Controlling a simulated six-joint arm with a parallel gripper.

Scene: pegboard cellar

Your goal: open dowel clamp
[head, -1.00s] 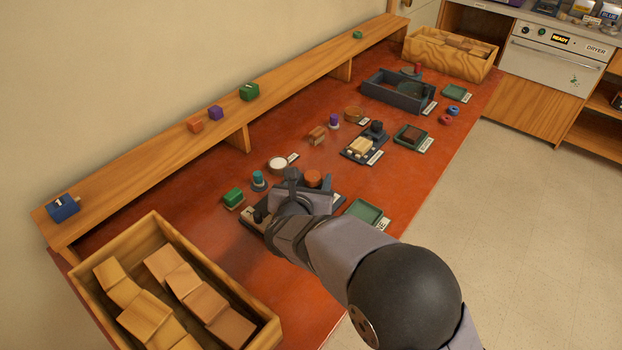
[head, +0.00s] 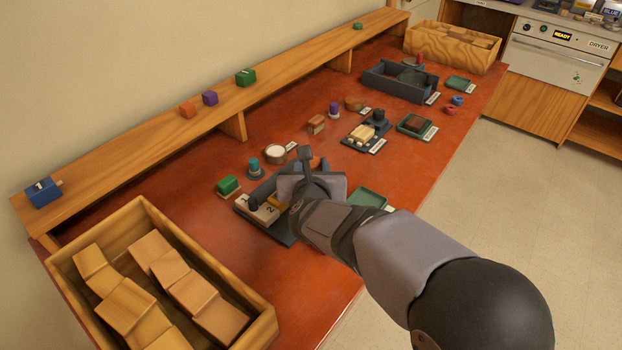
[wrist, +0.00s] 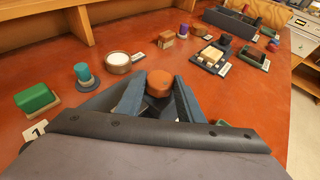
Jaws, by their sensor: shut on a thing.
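A dark fixture, apparently the dowel clamp, with a pale plate marked 1 and 2 (head: 262,211) and a dark knob (head: 253,202), sits on the red bench in the head view. My gripper (head: 314,172) is over its right side. In the wrist view, my gripper (wrist: 158,92) has its two dark blue fingers shut on a round orange-brown knob (wrist: 160,78). In the head view my gripper hides most of this knob. The wrist housing hides most of the fixture in the wrist view, leaving a label 1 (wrist: 38,131) at the left.
A green block (head: 228,186), a teal peg (head: 253,167) and a round white-topped dish (head: 276,153) stand close behind the fixture. A green tray (head: 368,199) lies to the right. A wooden crate of blocks (head: 262,322) stands in front. Bare bench lies between crate and fixture.

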